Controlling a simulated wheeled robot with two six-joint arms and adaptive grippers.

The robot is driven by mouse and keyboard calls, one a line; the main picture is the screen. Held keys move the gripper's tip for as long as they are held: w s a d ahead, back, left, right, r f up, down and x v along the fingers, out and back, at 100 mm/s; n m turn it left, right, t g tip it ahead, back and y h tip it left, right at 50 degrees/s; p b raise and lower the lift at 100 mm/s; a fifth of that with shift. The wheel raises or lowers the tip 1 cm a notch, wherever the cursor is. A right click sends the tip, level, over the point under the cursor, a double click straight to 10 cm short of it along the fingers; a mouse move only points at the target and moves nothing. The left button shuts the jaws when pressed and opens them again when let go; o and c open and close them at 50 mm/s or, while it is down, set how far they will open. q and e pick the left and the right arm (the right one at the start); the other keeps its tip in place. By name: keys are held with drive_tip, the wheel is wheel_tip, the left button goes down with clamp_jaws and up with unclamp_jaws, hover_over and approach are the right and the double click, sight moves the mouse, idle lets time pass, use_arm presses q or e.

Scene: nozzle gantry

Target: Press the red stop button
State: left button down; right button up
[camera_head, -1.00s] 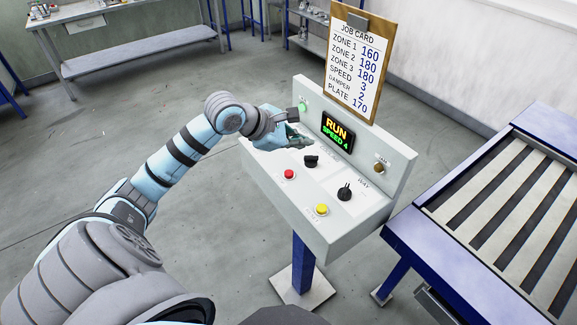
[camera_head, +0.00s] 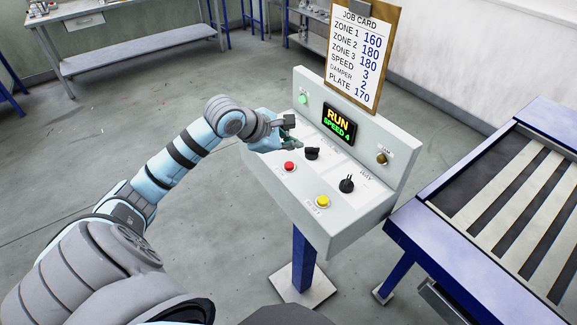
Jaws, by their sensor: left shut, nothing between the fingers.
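The red stop button (camera_head: 289,167) sits on the sloped top of the grey control console (camera_head: 330,226), at its left front. Nothing covers it. My left gripper (camera_head: 297,146) is shut and empty. It is over the back left part of the console, behind the red button and left of the nearer black knob. It looks apart from the button; its exact height above the panel is hard to tell. The display (camera_head: 338,124) on the upright back panel reads RUN, SPEED 4. My right gripper is not in the picture.
Two black knobs (camera_head: 312,153) (camera_head: 346,185) and a yellow button (camera_head: 322,202) are also on the console top. A green light (camera_head: 303,99) and an amber one (camera_head: 382,158) are on the back panel. A job card (camera_head: 363,55) stands above. A slatted conveyor (camera_head: 420,238) is at right.

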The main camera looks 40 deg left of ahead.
sight(290, 166)
use_arm(q)
drive_tip(key=shift+f+b, duration=1.4)
drive_tip(key=shift+f, duration=0.55)
drive_tip(key=shift+r, duration=0.1)
drive_tip(key=shift+f+b, duration=0.45)
drive_tip(key=shift+b, duration=0.1)
drive_tip(key=shift+f+b, duration=0.5)
drive_tip(key=shift+b, duration=0.05)
idle(0.5)
drive_tip(key=shift+r+p, duration=0.5)
drive_tip(key=shift+r, duration=0.4)
